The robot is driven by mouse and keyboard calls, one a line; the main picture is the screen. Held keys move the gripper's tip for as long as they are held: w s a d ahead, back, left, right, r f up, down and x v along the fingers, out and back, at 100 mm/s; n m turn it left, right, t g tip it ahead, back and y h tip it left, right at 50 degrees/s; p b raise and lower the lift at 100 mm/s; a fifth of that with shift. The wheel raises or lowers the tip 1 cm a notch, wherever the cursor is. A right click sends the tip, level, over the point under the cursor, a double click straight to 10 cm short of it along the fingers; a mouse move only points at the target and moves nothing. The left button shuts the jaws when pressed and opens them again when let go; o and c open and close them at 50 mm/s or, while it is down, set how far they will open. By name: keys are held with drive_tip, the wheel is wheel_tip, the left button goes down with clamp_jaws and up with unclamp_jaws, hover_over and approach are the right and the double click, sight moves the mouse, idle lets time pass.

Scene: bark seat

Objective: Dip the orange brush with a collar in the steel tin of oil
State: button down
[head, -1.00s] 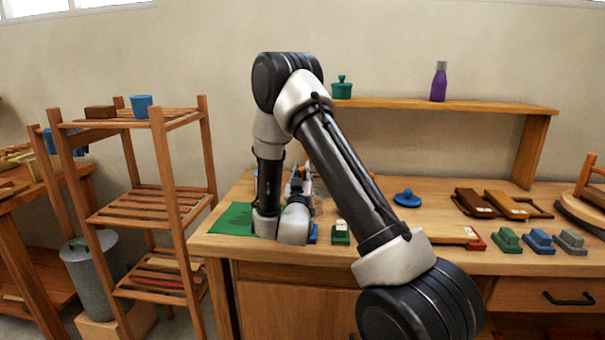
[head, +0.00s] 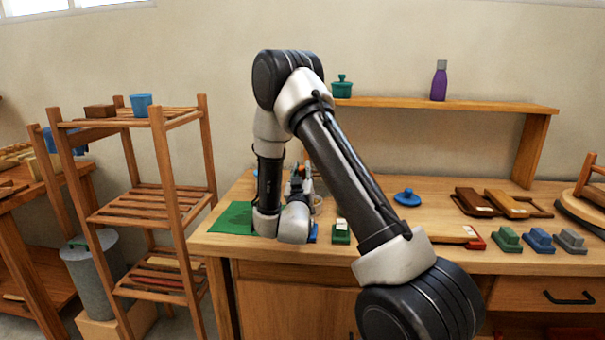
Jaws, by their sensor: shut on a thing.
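My gripper (head: 300,184) is low over the left part of the workbench, mostly hidden behind my own wrist. A small bit of orange (head: 308,168) shows at it, which looks like part of the orange brush; the collar and bristles are hidden. My gripper is shut on it. A greyish rounded rim (head: 318,204) shows just right of my gripper, partly behind my arm; it may be the steel tin. I cannot tell whether the brush is inside or above it, and no oil is visible.
A green mat (head: 232,219) lies left of my wrist on the workbench (head: 440,212). Green (head: 340,232) and blue (head: 313,233) blocks stand near the front edge. A blue lidded thing (head: 407,198) stands right of my arm. A slatted rack (head: 140,206) stands at left.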

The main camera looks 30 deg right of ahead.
drive_tip(key=shift+r, duration=3.4)
drive_tip(key=shift+s, duration=0.1)
